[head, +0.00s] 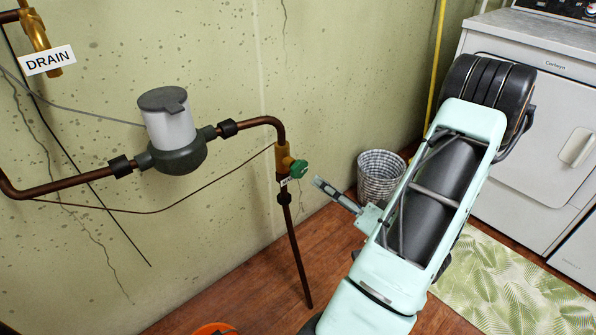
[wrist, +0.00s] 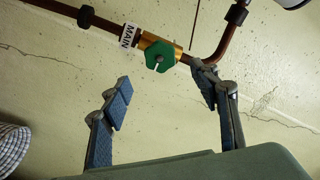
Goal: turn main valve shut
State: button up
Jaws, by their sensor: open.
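The main valve is a brass body with a green knob (head: 299,169) on the vertical copper pipe in the head view. In the wrist view the green knob (wrist: 158,57) is a rounded polygon with a pale mark on its lower part, next to a white MAIN tag (wrist: 128,35). My gripper (wrist: 162,92) is open, its two blue-padded fingers spread apart with nothing between them. The knob shows beyond the fingertips, between them in the picture and nearer the right finger. In the head view my gripper (head: 325,188) is just right of the valve, apart from it and partly hidden by my arm.
A grey meter (head: 172,130) sits on the pipe to the left. A yellow tap with a DRAIN tag (head: 48,60) is at upper left. A woven basket (head: 381,177) stands on the floor behind my arm. A white appliance (head: 530,130) is at right, and an orange bucket (head: 213,329) is at the bottom.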

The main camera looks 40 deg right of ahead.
aim_at(302, 171)
jog(key=w, duration=0.3)
jog(key=w+b, duration=0.1)
jog(key=w, duration=0.3)
jog(key=w+a, duration=0.1)
jog(key=w, duration=0.2)
jog(key=shift+w+b, duration=0.25)
jog(key=shift+b, duration=0.05)
jog(key=c, duration=1.2)
